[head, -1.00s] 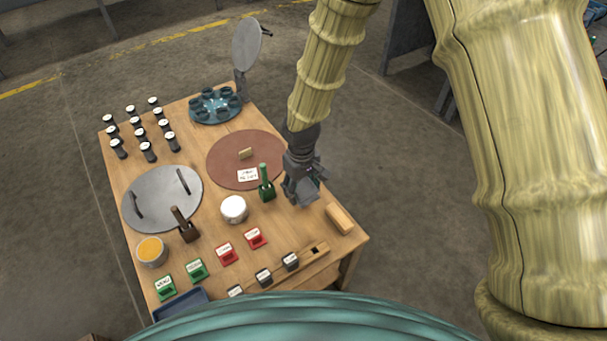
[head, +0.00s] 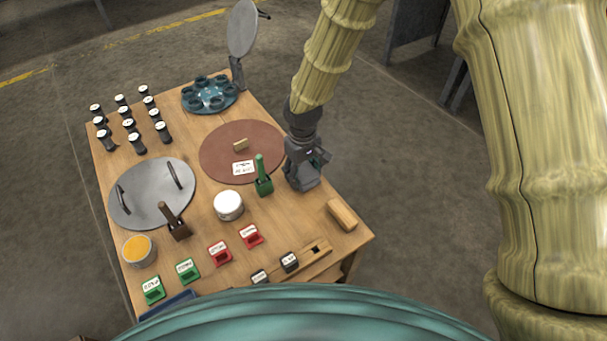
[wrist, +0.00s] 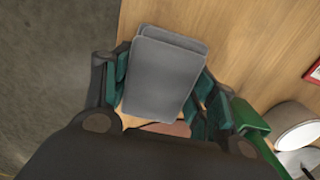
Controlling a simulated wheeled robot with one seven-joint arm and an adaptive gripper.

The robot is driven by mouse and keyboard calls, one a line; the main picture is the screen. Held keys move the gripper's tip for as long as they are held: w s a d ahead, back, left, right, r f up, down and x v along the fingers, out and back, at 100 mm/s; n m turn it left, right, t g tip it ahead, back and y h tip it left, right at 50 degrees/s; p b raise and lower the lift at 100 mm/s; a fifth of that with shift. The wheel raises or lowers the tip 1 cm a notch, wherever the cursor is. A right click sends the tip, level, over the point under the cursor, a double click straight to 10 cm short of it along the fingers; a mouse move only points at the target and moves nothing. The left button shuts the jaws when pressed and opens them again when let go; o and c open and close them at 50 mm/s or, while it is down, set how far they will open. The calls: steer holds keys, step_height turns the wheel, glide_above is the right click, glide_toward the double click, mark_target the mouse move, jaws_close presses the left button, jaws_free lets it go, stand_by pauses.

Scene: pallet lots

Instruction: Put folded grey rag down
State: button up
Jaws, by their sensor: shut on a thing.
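My gripper (head: 304,180) is shut on the rag at the right side of the table (head: 290,227), beside the brown round mat. The rag is mostly hidden by the gripper in the head view. I cannot tell whether the rag touches the table top.
A wooden block (head: 342,214) lies near the table's right edge. The brown mat (head: 215,155) holds a card and a small block.

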mark_target(302, 169)
steer(key=shift+r, duration=0.2)
steer(key=shift+s+f, duration=0.1)
steer(key=shift+f, duration=0.55)
steer(key=o, duration=1.2)
steer(key=shift+f, duration=0.1)
steer(key=shift+o, duration=0.2)
steer(key=shift+r+b, duration=0.3)
steer(key=shift+b, duration=0.5)
steer(key=r+p, duration=0.1)
steer(key=r, duration=0.2)
steer(key=r+p, duration=0.2)
steer(key=r, duration=0.2)
steer(key=r+p, duration=0.1)
steer(key=r, duration=0.3)
steer(key=shift+w+r+p, duration=0.1)
steer(key=shift+w+p, duration=0.15)
steer(key=shift+p, duration=0.1)
